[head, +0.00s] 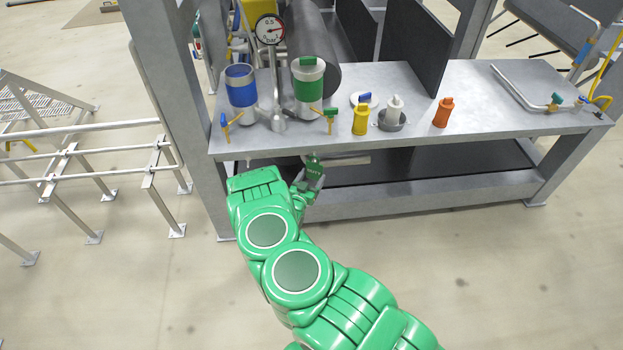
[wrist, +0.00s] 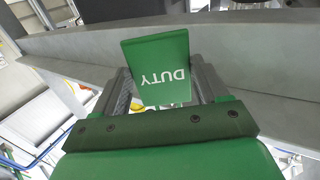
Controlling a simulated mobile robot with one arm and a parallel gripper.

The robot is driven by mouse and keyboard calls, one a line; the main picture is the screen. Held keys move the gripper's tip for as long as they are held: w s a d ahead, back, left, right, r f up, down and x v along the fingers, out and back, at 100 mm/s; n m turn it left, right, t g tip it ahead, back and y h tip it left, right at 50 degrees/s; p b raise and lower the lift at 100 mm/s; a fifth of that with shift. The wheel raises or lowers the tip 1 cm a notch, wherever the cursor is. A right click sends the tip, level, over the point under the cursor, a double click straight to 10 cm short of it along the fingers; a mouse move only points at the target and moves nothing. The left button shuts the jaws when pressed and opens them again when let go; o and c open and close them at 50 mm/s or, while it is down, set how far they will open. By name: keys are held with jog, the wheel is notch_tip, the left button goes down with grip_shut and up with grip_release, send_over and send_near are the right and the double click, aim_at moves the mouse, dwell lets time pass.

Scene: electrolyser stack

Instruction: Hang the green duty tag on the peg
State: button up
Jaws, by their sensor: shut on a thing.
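The green duty tag (head: 314,167) is held at my gripper (head: 309,182), just in front of the bench's front edge in the head view. In the wrist view the tag (wrist: 157,62) stands up between the two grey fingers of my gripper (wrist: 163,88), and its white word DUTY reads upside down. The fingers are shut on its lower part. I cannot pick out the peg for certain in either view. A pale bar (head: 347,160) shows just under the bench edge, right of the tag.
Metal railings (head: 75,150) stand at left. The floor at right is clear.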

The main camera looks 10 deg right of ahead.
jog(key=o, duration=1)
jog(key=shift+c, duration=0.2)
jog(key=v, duration=0.7)
jog(key=shift+s+a, duration=0.2)
jog(key=shift+s, duration=0.15)
